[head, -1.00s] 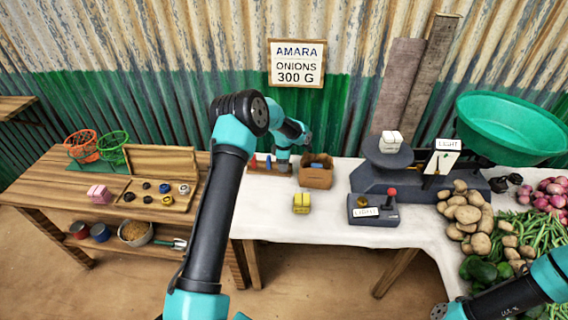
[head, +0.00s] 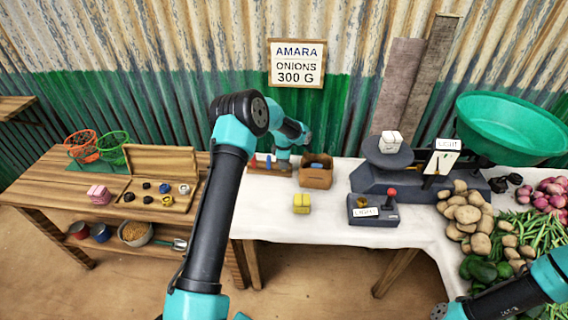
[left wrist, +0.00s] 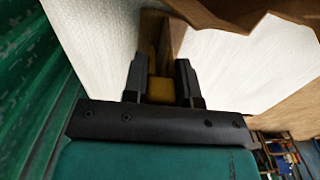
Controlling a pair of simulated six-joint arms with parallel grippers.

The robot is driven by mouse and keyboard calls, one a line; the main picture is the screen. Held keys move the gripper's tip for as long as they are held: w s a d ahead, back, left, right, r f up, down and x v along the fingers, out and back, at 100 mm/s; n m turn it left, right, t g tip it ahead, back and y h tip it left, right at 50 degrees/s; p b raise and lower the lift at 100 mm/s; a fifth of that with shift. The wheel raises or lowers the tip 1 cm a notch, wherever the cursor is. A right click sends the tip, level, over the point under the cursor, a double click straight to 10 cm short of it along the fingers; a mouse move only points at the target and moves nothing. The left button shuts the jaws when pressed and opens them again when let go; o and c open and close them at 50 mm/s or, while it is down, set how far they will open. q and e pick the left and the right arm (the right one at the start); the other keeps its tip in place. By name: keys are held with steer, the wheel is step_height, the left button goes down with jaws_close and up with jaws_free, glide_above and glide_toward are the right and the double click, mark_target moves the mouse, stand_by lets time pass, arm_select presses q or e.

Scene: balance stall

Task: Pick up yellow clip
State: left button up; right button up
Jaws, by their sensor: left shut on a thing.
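My left gripper (left wrist: 161,85) is shut on the yellow clip (left wrist: 161,90), which shows as a dull yellow block between the two black fingers in the left wrist view. In the head view my left gripper (head: 283,166) is low over the back of the white-covered table, at the right end of a small wooden clip rack (head: 262,170). The clip is hidden there. A red clip (head: 253,162) and a blue clip (head: 268,162) stand in the rack, left of the gripper. My right gripper is out of view; only part of its arm shows at bottom right.
A cardboard box (head: 316,174) stands close to the right of the gripper. A yellow block (head: 301,203) lies in front of it. The scale (head: 388,165) and a joystick box (head: 374,212) stand further right. The white cloth (head: 270,215) is clear in front.

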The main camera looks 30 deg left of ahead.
arm_select(q)
steer(key=shift+r, duration=0.1)
step_height(320, 180, up, 10)
steer(key=shift+f, duration=0.1)
stand_by(0.3)
steer(key=shift+d, duration=0.1)
